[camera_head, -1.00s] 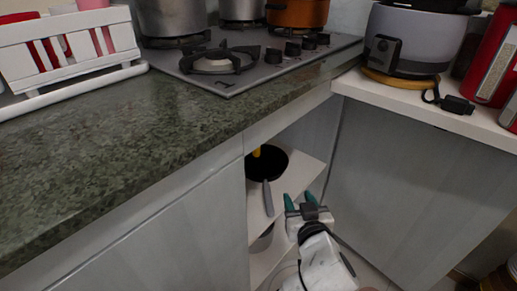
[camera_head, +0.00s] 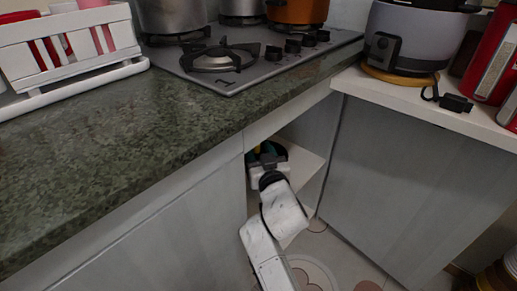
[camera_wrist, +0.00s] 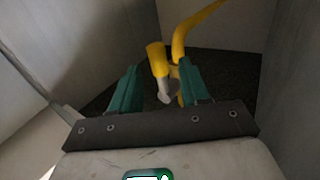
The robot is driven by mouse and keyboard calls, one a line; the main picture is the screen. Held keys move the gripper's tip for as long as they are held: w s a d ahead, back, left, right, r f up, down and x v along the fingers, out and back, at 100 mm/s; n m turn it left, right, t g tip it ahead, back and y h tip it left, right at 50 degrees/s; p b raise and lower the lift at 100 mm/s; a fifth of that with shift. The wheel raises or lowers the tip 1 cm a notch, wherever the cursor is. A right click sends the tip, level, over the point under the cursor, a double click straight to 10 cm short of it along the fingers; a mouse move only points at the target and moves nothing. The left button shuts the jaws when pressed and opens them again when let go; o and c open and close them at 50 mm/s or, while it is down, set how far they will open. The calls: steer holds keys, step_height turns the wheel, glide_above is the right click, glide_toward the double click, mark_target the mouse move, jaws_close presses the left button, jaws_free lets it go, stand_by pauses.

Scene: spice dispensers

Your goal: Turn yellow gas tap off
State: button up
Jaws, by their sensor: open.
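The yellow gas tap shows in the wrist view as a short yellow cylinder (camera_wrist: 156,58) with a greyish end below it, and a curved yellow pipe (camera_wrist: 190,35) beside it. My gripper (camera_wrist: 158,66) has its two teal fingers apart, with the tap's cylinder and grey end seen between them, slightly beyond the tips. I cannot tell whether either finger touches it. In the head view my gripper (camera_head: 266,154) is inside the open cabinet under the counter and hides most of the tap.
Pale cabinet walls (camera_wrist: 110,30) stand close on both sides. Above are the green stone counter (camera_head: 120,150) and the gas hob (camera_head: 255,72) with pots. A grey cabinet panel (camera_head: 400,180) stands at right.

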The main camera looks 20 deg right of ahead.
steer(key=shift+w, duration=0.6)
jaws_close()
stand_by(0.3)
